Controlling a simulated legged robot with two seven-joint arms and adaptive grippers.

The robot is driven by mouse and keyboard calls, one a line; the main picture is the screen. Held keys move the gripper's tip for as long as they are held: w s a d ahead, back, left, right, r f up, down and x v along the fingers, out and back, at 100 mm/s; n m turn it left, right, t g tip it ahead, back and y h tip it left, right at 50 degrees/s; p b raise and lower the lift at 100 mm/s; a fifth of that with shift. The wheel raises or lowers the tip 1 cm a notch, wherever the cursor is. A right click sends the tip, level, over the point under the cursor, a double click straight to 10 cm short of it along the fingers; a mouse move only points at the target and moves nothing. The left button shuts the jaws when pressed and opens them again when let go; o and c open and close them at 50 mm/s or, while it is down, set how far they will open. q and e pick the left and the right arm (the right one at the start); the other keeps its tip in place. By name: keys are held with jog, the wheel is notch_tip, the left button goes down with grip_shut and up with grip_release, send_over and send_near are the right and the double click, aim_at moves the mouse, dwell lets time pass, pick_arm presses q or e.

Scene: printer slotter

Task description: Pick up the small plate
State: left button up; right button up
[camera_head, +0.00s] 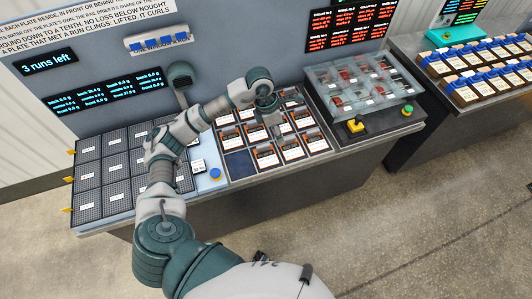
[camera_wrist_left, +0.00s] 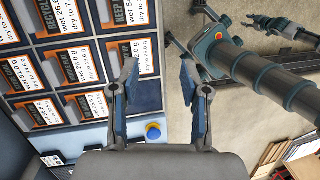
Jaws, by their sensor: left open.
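My left gripper (camera_head: 274,112) hangs above the tray of labelled cards (camera_head: 238,140) on the grey bench. Its two fingers stand apart with nothing between them, as the left wrist view (camera_wrist_left: 165,88) shows. The cards have orange and black bands and white labels with wet and dry weights. Their cells fill the left side of the wrist view, beside the left finger. I cannot tell which thing is the small plate. My forearm and gripper hide some of the cells in the head view.
A dark grid of labelled cells (camera_head: 90,180) lies at the bench's left. A blue button (camera_head: 215,174) sits at the front edge. A clear box (camera_head: 362,84) stands at the right, with a yellow part (camera_head: 355,126) before it. A second bench holds blue-topped containers (camera_head: 470,85).

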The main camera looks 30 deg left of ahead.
pick_arm(q)
jog(key=a+r+n+y, duration=0.1)
jog(key=a+r+y, duration=0.15)
jog(key=a, duration=0.55)
send_over(259, 147)
jog(key=shift+y, duration=0.35)
jog(key=f, duration=1.1)
jog(key=shift+s+a+f+p, duration=0.25)
jog(key=shift+s+a+p, duration=0.05)
jog(key=shift+s+p, duration=0.1)
jog(key=shift+w+d+f, duration=0.1)
jog(key=shift+d+f, duration=0.1)
jog(key=shift+f, duration=0.3)
jog(key=f, duration=0.2)
jog(key=w+f+p, duration=0.1)
jog(key=f, duration=0.1)
jog(key=shift+f, duration=0.3)
jog(key=shift+a+f, duration=0.1)
jog(key=shift+f, duration=0.2)
pick_arm(e)
jog(key=shift+s+a+r, duration=0.1)
jog(key=shift+s+r, duration=0.15)
jog(key=shift+s, duration=0.4)
jog(key=shift+s+r, duration=0.2)
jog(key=shift+s, duration=0.4)
pick_arm(q)
jog(key=shift+d, duration=0.2)
grip_shut()
